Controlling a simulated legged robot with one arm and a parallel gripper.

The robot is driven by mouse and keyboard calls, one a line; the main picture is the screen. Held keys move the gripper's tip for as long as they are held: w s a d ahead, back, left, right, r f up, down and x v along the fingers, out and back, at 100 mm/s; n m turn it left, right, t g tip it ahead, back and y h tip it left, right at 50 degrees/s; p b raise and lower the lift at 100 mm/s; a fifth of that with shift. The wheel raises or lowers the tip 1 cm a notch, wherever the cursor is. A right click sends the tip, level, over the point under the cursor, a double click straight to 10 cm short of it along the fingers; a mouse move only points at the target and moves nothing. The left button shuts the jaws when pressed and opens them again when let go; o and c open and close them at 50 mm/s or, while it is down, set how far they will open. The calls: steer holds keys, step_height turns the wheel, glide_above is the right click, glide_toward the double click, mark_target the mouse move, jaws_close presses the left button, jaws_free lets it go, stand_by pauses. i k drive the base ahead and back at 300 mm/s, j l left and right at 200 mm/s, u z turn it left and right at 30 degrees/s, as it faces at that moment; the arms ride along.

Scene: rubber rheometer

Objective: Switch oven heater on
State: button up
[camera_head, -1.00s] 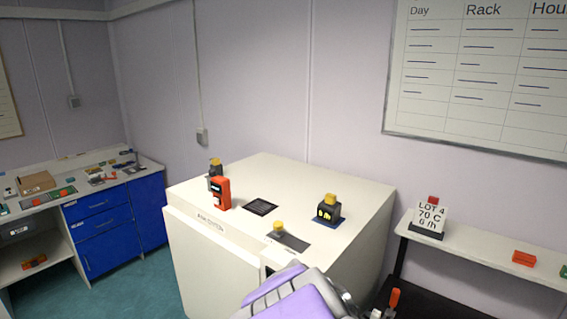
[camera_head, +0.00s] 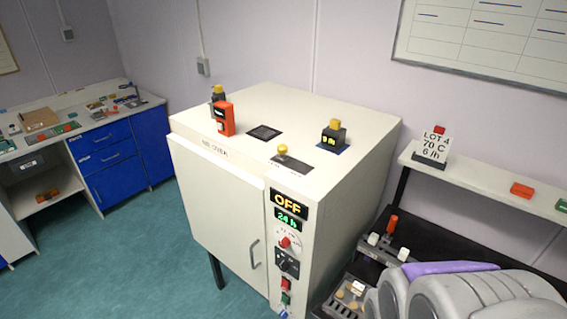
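The oven (camera_head: 215,195) is a large white cabinet in the middle, with its door and grey handle (camera_head: 254,254) on the front. Its control strip is on the right of the front. An orange "OFF" display (camera_head: 289,204) is at the top, with a green "24 h" display (camera_head: 287,220) below. Under them are a red-pointer dial (camera_head: 286,243), a black rotary switch (camera_head: 287,262), a small red control (camera_head: 285,283) and a green one (camera_head: 285,298). Their small lettering is unreadable. My purple and grey arm is at the lower right; its gripper cannot be made out.
On the oven top are an orange device (camera_head: 224,118), a yellow-knobbed lever (camera_head: 282,153) and a black device with a yellow top (camera_head: 333,136). A white shelf (camera_head: 480,183) with a "LOT 4" sign stands right. Blue drawers (camera_head: 103,158) stand left. Teal floor is clear in front.

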mark_target(285, 285)
steer(key=k+l+u, duration=0.55)
steer(key=u, duration=0.15)
steer(key=i+j+z, duration=0.25)
steer(key=j, duration=0.15)
steer(key=i+j+z, duration=0.1)
steer(key=j+z, duration=0.15)
steer(key=j, duration=0.15)
steer(key=i+j+z, duration=0.25)
steer(key=j, duration=0.15)
steer(key=j+z, duration=0.25)
steer(key=j, duration=0.2)
